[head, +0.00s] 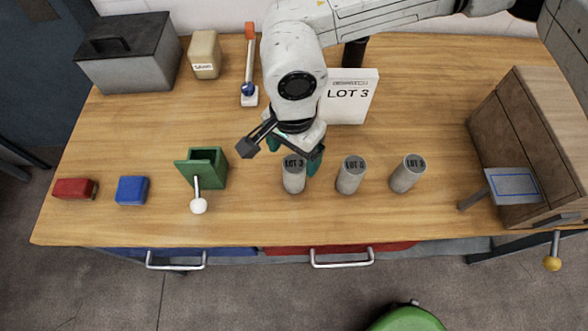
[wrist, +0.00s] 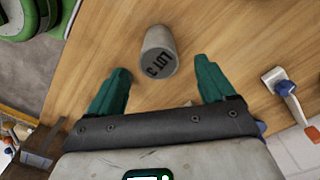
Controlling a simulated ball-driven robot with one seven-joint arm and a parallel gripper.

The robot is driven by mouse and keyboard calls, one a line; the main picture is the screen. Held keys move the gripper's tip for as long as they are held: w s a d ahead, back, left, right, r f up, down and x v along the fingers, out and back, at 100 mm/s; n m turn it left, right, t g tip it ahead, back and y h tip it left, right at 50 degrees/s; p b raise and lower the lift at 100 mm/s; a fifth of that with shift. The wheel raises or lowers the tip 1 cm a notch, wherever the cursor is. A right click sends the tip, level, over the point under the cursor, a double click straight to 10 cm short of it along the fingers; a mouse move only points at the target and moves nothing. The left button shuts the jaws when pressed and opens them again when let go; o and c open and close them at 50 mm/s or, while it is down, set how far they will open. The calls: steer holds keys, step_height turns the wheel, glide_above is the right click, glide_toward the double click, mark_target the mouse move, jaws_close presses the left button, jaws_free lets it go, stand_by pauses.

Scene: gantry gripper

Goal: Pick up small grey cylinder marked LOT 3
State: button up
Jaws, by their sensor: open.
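A small grey cylinder (head: 293,180) marked LOT 3 stands upright on the wooden table, the leftmost of a row of three. My gripper (head: 294,158) is open just behind and above it in the head view, with teal fingers partly hidden by the arm and the cylinder. In the wrist view, the cylinder (wrist: 158,48) lies ahead between the lines of the two open fingers, and my gripper (wrist: 161,72) has nothing clasped. A gap shows between the cylinder and each finger there. A white sign (head: 349,110) behind reads LOT 3.
Two similar grey cylinders (head: 351,177) (head: 407,175) stand to the right; their numbers are hard to read. A green holder with a white-knobbed lever (head: 205,168) stands close left. A blue block (head: 132,190) and a red block (head: 75,188) lie farther left. A wooden cabinet (head: 530,140) is at right.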

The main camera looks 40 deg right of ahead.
mark_target(294, 164)
steer(key=shift+s+f+p, duration=0.1)
steer(key=shift+f+p, duration=0.6)
steer(key=shift+f, duration=1.5)
steer(key=c, duration=1.5)
